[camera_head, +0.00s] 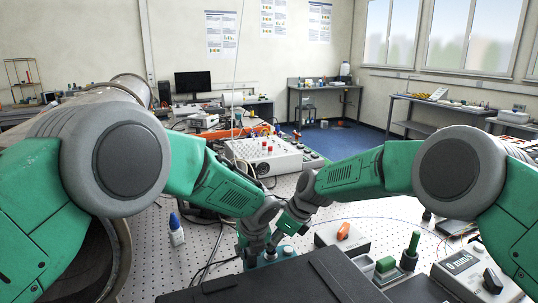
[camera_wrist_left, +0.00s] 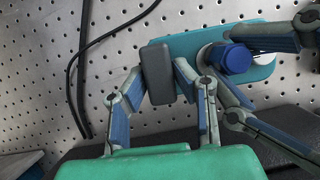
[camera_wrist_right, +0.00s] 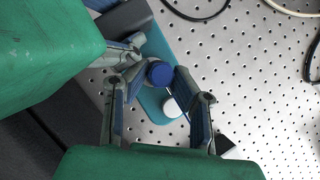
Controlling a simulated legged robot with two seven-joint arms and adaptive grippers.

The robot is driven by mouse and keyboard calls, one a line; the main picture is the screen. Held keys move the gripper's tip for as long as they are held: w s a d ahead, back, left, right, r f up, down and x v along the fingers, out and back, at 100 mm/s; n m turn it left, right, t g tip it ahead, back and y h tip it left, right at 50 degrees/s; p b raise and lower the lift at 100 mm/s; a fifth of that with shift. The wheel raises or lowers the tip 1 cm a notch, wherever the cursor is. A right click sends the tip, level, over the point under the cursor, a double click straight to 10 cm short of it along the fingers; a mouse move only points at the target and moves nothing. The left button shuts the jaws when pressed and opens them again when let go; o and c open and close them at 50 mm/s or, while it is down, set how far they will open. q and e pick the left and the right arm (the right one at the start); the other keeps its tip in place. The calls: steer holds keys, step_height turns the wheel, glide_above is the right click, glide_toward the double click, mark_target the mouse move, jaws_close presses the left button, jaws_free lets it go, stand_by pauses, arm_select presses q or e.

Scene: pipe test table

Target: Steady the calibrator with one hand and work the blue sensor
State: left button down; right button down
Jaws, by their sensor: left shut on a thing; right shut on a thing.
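The calibrator has a teal base plate (camera_wrist_left: 262,68) lying on the perforated table, with a dark grey upright block (camera_wrist_left: 157,72) at one end. My left gripper (camera_wrist_left: 160,75) has its fingers on both sides of this block and is shut on it. The blue sensor (camera_wrist_right: 159,73) is a round blue cap on the same plate, beside a white knob (camera_wrist_right: 171,107). My right gripper (camera_wrist_right: 154,76) is shut around the blue sensor. In the head view, both grippers meet at the teal base (camera_head: 272,258), and the arms hide most of the calibrator.
A white bottle with a blue cap (camera_head: 176,230) stands to the left. A green-handled tool (camera_head: 411,250), a box with an orange switch (camera_head: 343,236) and a display reading mm/s (camera_head: 462,264) stand to the right. A white instrument box (camera_head: 266,156) is behind. Black cables (camera_wrist_left: 82,70) run beside the calibrator.

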steer(key=shift+r, duration=0.65)
arm_select(q)
steer(key=shift+d, duration=0.25)
arm_select(e)
steer(key=shift+d, duration=0.2)
steer(key=shift+d, duration=0.1)
steer(key=shift+r, duration=0.1)
steer(key=shift+r, duration=3.95)
arm_select(q)
steer(key=c, duration=1.2)
jaws_free()
